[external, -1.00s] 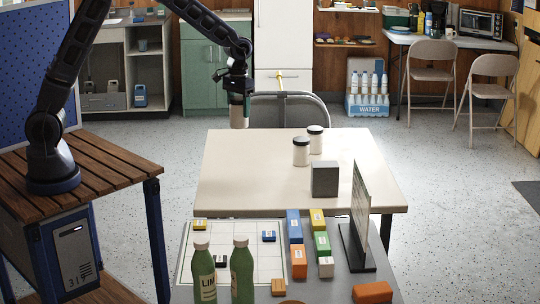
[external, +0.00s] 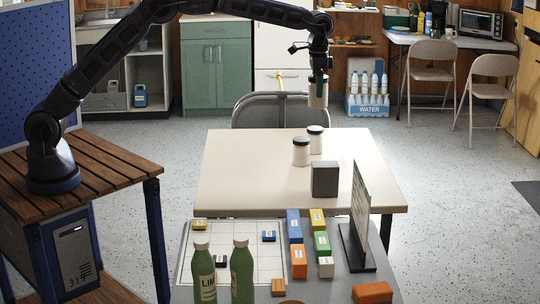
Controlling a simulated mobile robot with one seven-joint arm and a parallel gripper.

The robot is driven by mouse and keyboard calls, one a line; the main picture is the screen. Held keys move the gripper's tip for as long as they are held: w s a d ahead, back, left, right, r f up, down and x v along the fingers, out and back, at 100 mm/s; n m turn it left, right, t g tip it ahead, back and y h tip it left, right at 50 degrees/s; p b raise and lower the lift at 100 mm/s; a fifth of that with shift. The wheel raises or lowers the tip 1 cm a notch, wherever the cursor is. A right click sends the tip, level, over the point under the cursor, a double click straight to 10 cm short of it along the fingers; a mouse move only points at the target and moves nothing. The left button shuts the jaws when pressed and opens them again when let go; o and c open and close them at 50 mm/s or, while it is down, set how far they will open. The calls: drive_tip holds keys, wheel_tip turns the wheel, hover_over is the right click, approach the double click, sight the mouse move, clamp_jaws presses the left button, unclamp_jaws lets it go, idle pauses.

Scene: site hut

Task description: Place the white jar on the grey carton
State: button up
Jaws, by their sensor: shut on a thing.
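My gripper (external: 318,80) is shut on a white jar (external: 317,100) and holds it upright, high above the back edge of the cream table. The jar's top is hidden by the fingers. The grey carton (external: 325,180) stands on the table's front right part, with nothing on its top. The gripper and jar are above and behind the carton in the picture, well apart from it.
Two white jars with black lids, a nearer one (external: 301,152) and a farther one (external: 316,140), stand just behind the carton. A sign (external: 360,205) stands to its right. A chair (external: 280,110) is behind the cream table (external: 240,170), whose left half is clear.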

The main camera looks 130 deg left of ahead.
wheel_tip(320, 180, down, 20)
drive_tip(key=shift+r, duration=0.1)
idle(0.5)
drive_tip(key=o, duration=1.2)
wheel_tip(320, 180, up, 12)
